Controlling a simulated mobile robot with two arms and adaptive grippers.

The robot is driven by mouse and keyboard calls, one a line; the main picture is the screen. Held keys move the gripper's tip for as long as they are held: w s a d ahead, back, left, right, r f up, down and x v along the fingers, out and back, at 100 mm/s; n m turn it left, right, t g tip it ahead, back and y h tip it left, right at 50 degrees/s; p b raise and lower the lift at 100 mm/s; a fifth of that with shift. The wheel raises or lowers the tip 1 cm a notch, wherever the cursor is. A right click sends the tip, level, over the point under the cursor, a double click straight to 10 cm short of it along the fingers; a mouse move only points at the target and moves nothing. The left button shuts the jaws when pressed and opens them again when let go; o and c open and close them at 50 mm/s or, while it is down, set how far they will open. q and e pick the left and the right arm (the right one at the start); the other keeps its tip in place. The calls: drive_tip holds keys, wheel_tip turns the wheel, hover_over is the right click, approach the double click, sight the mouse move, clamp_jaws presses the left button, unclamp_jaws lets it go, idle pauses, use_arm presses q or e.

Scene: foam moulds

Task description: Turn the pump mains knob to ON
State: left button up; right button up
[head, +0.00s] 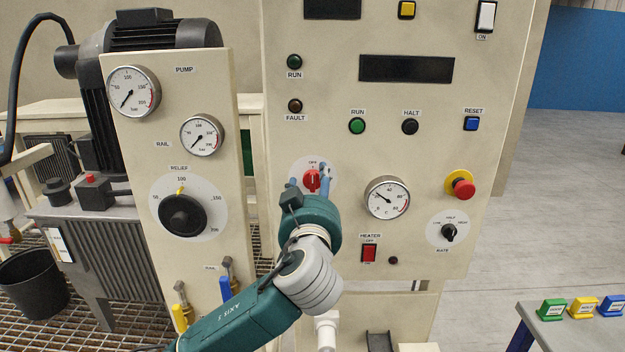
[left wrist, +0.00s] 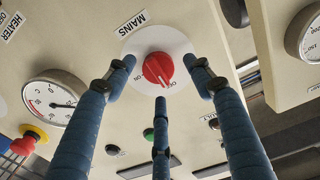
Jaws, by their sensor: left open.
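The pump mains knob (head: 312,180) is red on a round white plate on the cream panel. In the left wrist view the knob (left wrist: 158,69) has a white mark that points at OFF; the ON label is on the plate to its left. My left gripper (head: 308,184) is in front of the knob. In the left wrist view its blue fingers (left wrist: 155,86) are spread open around the knob, with visible gaps between them and it. My gripper and arm hide part of the plate in the head view. My right gripper is in neither view.
A gauge (head: 387,198) is right of the knob, with a red heater switch (head: 369,253) below it. A red emergency button (head: 461,185) and a rate knob (head: 448,232) are farther right. The relief dial (head: 183,215) is on the left panel.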

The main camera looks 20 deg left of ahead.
use_arm(q)
drive_tip(key=shift+w+a, duration=0.2)
drive_tip(key=shift+w, duration=0.4)
drive_tip(key=c, duration=1.1)
